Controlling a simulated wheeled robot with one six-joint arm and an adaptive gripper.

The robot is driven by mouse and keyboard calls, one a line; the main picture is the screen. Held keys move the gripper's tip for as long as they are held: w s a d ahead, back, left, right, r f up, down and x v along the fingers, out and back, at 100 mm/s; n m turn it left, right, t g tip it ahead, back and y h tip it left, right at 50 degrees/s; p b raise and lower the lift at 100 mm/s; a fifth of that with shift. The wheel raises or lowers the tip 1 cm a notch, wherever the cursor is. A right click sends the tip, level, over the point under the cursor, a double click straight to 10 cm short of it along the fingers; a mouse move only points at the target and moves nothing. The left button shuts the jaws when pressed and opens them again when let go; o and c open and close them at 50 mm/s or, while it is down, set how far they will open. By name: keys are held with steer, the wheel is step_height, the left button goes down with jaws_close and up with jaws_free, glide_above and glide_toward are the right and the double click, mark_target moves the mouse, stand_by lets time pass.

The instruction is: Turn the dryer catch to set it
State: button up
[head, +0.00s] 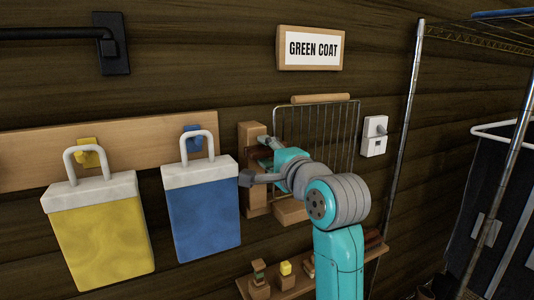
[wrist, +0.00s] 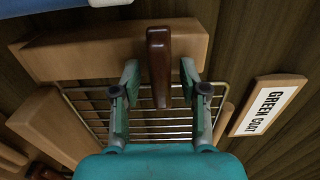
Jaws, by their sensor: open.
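The dryer is a wire rack (head: 335,130) with a wooden top bar, fixed to the wall beside a wooden post (head: 252,135). In the wrist view, a dark brown catch (wrist: 158,52) stands out in front of the pale wooden post (wrist: 90,55), with the wire rack (wrist: 75,105) behind. My gripper (wrist: 159,66) is open, with one finger on each side of the catch and a gap showing on both sides.
A blue bag (head: 205,215) and a yellow bag (head: 100,235) hang from a wooden rail left of the dryer. A white wall box (head: 374,136) and metal shelving (head: 408,100) are to the right. A low shelf (head: 300,285) holds small blocks.

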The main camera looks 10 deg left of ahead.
steer(key=v, duration=1.2)
steer(key=s+d+f+h, duration=0.1)
steer(key=d+f+h, duration=0.3)
steer(key=f, duration=1.5)
steer(key=s+d+f+n+h, duration=0.1)
steer(key=s+d+f, duration=0.25)
steer(key=f, duration=0.25)
steer(key=s+d+f+n+t+h, duration=0.1)
steer(key=s+d+f, duration=0.1)
steer(key=s+f, duration=0.25)
steer(key=s+d+f+n, duration=0.1)
steer(key=s+d+f, duration=0.2)
steer(key=f, duration=0.3)
steer(key=s+d+f+n+h, duration=0.2)
steer(key=s+f, duration=0.2)
steer(key=s, duration=0.4)
steer(key=s+d+f+n+h, duration=0.1)
steer(key=s+d+f, duration=0.2)
steer(key=s+f, duration=0.35)
steer(key=s+d+r+n, duration=0.1)
steer(key=s+n, duration=0.1)
steer(key=s, duration=0.7)
steer(key=s+d+r+n+g+h, duration=0.1)
steer(key=s+n, duration=0.2)
steer(key=s, duration=0.7)
steer(key=shift+r, duration=0.3)
